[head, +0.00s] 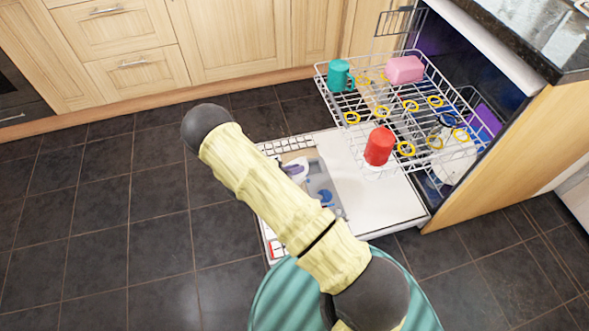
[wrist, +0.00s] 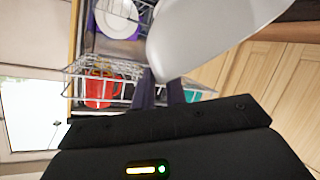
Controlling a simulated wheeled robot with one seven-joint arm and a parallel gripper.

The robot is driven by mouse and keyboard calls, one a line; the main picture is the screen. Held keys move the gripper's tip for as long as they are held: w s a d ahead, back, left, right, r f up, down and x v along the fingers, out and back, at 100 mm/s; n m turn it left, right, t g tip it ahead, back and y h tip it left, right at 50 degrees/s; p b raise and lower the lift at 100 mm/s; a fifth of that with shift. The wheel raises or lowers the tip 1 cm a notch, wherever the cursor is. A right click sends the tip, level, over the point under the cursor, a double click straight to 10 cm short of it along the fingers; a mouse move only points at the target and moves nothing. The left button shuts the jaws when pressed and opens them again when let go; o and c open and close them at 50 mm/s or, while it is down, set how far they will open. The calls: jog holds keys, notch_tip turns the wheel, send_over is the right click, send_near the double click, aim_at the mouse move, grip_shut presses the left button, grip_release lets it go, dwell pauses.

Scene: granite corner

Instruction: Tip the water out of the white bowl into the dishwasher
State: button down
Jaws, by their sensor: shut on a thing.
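The white bowl (wrist: 215,38) fills the upper middle of the wrist view, with its smooth side showing. My gripper (wrist: 161,88) is shut on the bowl's edge with two dark fingers. No water shows, and I cannot tell how full the bowl is. In the head view my arm hides my gripper and most or all of the bowl; a small white and purple patch beside the arm is unclear. The dishwasher (head: 385,205) stands open at the right, its white door folded down and its wire rack (head: 318,72) pulled out above it.
A white plate (wrist: 118,20) shows inside the dishwasher in the wrist view. A granite counter (head: 520,35) overhangs at right. Dark floor (head: 100,230) is clear at left.

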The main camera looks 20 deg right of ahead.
jog(key=shift+w+a+r+n, duration=0.15)
jog(key=shift+w+a+n, duration=0.1)
jog(key=shift+a+n, duration=0.1)
jog(key=shift+w, duration=0.1)
jog(key=shift+w+r+n+h, duration=0.1)
jog(key=shift+n+h, duration=0.15)
jog(key=shift+h, duration=0.05)
jog(key=shift+w+a+n+g, duration=0.2)
jog(key=shift+n+g, duration=0.1)
jog(key=shift+g, duration=0.2)
jog(key=shift+w, duration=0.1)
jog(key=shift+w+a+r+n+h, duration=0.1)
jog(key=shift+w+r+n+h, duration=0.05)
jog(key=shift+n+h, duration=0.15)
